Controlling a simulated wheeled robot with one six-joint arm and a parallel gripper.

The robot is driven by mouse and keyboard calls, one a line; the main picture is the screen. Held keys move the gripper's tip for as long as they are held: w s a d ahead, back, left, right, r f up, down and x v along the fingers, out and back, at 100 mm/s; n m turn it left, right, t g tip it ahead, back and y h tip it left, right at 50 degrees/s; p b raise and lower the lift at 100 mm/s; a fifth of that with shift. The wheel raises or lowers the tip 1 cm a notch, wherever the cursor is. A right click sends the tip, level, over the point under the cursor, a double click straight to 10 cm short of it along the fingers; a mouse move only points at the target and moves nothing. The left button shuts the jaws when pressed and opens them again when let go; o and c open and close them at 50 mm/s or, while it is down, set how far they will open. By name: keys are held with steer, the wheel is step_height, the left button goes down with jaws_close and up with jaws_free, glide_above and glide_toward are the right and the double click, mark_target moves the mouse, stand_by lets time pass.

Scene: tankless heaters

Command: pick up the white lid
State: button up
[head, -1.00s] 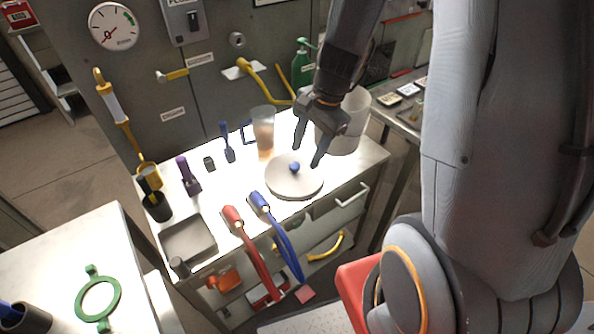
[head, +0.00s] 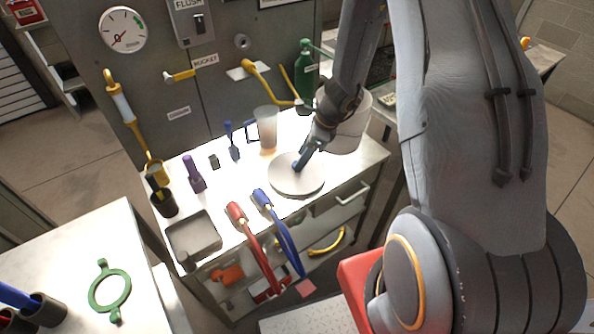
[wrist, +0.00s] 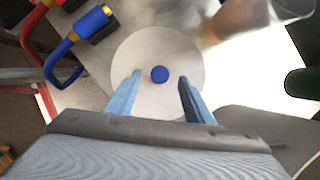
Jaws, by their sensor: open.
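The white lid (head: 290,182) is a flat round disc lying on the bright worktop. In the wrist view the lid (wrist: 135,55) shows a round blue knob (wrist: 159,74) at its middle. My gripper (head: 298,166) is low over the lid in the head view and hides the knob there. In the wrist view my gripper (wrist: 160,80) is open, with one finger on each side of the knob and a gap to both. I cannot tell how high the fingertips are above the lid.
Hoses with red (head: 236,212) and blue (head: 262,200) ends hang over the front edge. A clear cup (head: 265,128) stands behind the lid, and a white bucket (head: 350,128) is to its right. A grey tray (head: 192,236) sits at the left.

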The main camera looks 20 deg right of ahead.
steer(key=shift+x, duration=1.4)
jaws_close()
steer(key=shift+r, duration=0.1)
